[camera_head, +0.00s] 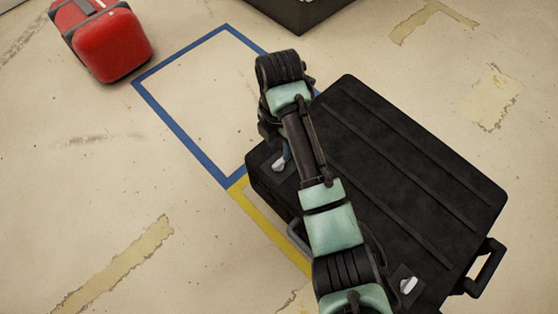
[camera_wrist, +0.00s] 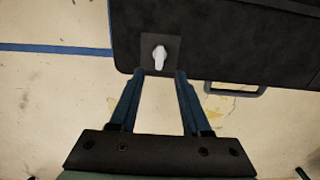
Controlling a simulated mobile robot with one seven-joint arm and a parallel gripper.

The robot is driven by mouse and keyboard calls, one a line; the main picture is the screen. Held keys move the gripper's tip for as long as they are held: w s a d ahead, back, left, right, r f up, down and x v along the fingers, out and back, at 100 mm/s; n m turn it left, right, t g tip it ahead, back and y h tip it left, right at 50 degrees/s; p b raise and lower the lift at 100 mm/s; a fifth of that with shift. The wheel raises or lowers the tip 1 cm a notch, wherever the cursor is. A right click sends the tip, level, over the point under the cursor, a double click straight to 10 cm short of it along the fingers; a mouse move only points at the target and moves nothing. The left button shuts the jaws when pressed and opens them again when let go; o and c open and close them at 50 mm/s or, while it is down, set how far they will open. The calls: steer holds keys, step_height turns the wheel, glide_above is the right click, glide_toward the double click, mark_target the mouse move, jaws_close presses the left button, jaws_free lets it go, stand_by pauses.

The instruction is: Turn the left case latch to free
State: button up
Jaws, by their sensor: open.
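A black case (camera_head: 400,165) lies on the floor in the head view, and its dark side also shows at the top of the wrist view (camera_wrist: 230,40). Its left latch, a small white lever on a dark square plate, shows in the wrist view (camera_wrist: 159,57) and, partly covered by my arm, in the head view (camera_head: 278,165). In the wrist view the lever points roughly along the fingers. My gripper (camera_wrist: 160,73) is open and empty, its two blue fingertips on either side of the lever's lower end.
The right latch (camera_head: 408,286) is white, near the case's lower corner. A case handle (camera_wrist: 235,90) sticks out right of the fingers. Blue and yellow floor tape (camera_head: 175,135) borders the case. A red case (camera_head: 115,45) stands upper left, with clear floor between.

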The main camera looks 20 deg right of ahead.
mark_target(279, 162)
step_height(279, 162, down, 7)
steer(key=b, duration=0.3)
steer(key=shift+b, duration=0.4)
steer(key=shift+c, duration=0.3)
jaws_close()
